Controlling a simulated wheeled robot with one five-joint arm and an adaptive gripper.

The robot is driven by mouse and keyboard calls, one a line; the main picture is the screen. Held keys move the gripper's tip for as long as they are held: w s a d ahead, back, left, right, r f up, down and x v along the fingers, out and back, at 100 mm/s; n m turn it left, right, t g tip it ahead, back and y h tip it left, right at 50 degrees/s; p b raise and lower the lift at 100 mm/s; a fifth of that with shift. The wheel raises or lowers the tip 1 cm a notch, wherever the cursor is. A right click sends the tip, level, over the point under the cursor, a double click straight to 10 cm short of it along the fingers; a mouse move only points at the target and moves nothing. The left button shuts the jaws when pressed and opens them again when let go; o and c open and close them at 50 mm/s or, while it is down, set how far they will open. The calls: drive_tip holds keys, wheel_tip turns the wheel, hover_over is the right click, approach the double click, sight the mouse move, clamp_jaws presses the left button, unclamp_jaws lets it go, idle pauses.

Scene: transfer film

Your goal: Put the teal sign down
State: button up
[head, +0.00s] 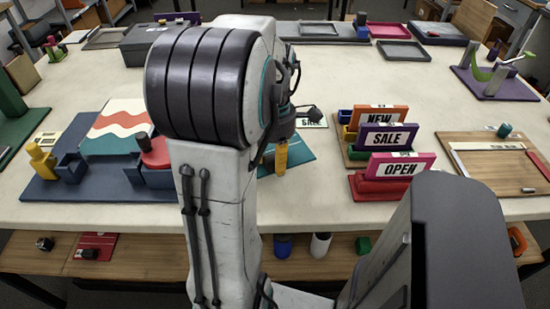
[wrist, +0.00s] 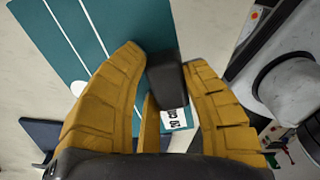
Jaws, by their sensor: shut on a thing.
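My gripper (wrist: 165,85) has yellow fingers closed around a dark grey block (wrist: 167,75), which seems to be part of the teal sign. The sign's white lettered face (wrist: 174,120) shows between the fingers in the wrist view. In the head view its white face with dark lettering (head: 312,123) shows just right of my arm. One yellow finger (head: 281,156) shows low over a teal board with white lines (head: 298,160). The board also fills the upper left of the wrist view (wrist: 62,40). My arm and fingers hide most of the sign. I cannot tell whether it touches the board.
Orange NEW (head: 380,116), purple SALE (head: 388,137) and magenta OPEN (head: 400,168) signs stand right of the board. A wooden tray (head: 495,180) lies farther right. A blue board (head: 100,188) with blocks lies left of my arm. Pale table is bare behind the signs.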

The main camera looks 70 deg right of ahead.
sight(275, 150)
drive_tip(key=d+f, duration=0.1)
drive_tip(key=d+p, duration=0.1)
drive_tip(key=d, duration=0.1)
drive_tip(key=w+d+f+p, duration=0.1)
drive_tip(key=shift+d+f, duration=0.25)
drive_tip(key=shift+f, duration=0.1)
drive_tip(key=shift+f+p, duration=0.6)
drive_tip(key=shift+f, duration=1.5)
drive_tip(key=o, duration=1.2)
drive_tip(key=shift+c, duration=0.2)
